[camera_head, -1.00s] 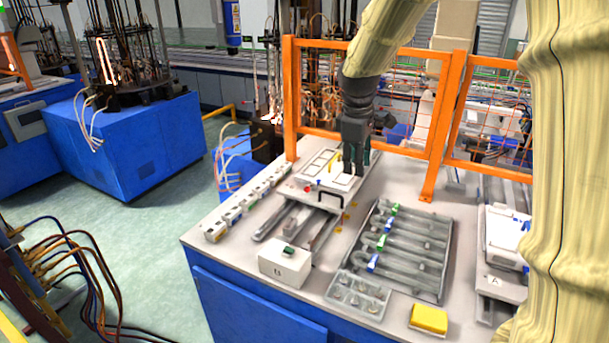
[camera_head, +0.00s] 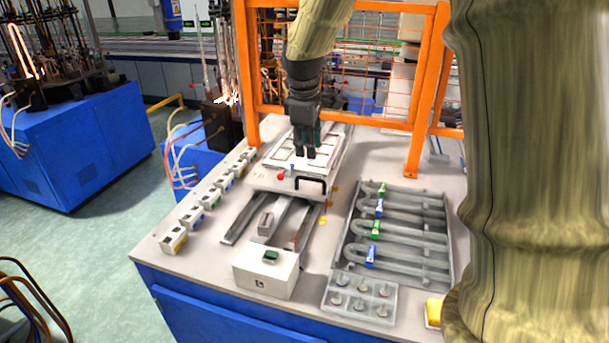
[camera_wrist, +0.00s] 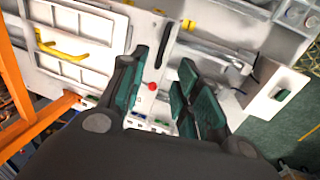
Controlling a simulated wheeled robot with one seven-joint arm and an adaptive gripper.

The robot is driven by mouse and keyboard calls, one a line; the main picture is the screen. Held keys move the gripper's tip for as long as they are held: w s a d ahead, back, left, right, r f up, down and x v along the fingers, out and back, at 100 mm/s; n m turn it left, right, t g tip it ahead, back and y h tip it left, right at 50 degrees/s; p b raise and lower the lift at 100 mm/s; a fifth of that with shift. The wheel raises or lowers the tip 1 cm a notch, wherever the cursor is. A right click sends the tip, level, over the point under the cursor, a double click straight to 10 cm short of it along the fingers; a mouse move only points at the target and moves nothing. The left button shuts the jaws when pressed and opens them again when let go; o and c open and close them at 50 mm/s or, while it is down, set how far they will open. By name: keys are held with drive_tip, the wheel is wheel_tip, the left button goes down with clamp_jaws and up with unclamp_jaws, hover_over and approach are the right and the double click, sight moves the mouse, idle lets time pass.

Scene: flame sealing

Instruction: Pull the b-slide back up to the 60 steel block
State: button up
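A white slide carriage (camera_head: 262,180) sits on parallel metal rails (camera_head: 252,217) on the bench. It has a black bracket handle (camera_head: 311,186) and a red knob (camera_head: 281,176) at its near edge; the red knob also shows in the wrist view (camera_wrist: 152,86). No b mark is readable on it. My gripper (camera_head: 305,156) points down above the carriage, behind the handle in the head view. Its green-padded fingers are apart in the wrist view (camera_wrist: 165,95), with nothing held between them. A small grey block (camera_head: 265,223) lies between the rails; I cannot read a 60 on any block.
Small blocks with coloured labels (camera_head: 173,241) line the bench's left edge. A white box with a green button (camera_head: 265,272) stands before the rails. A tray of grey tubes (camera_head: 400,235) and a tray of small parts (camera_head: 358,300) lie right. An orange fence frame (camera_head: 423,90) stands behind.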

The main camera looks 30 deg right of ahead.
sight(307, 179)
drive_tip(key=shift+w+d+f+p, duration=0.2)
drive_tip(key=shift+f+p, duration=0.25)
drive_tip(key=shift+f, duration=1.2)
drive_tip(key=shift+w+d+f+p, duration=0.1)
drive_tip(key=shift+w+f+p, duration=0.25)
drive_tip(key=shift+f, duration=1.35)
drive_tip(key=shift+w+d+f+p, duration=0.15)
drive_tip(key=shift+f+p, duration=0.4)
drive_tip(key=shift+f, duration=1.1)
clamp_jaws()
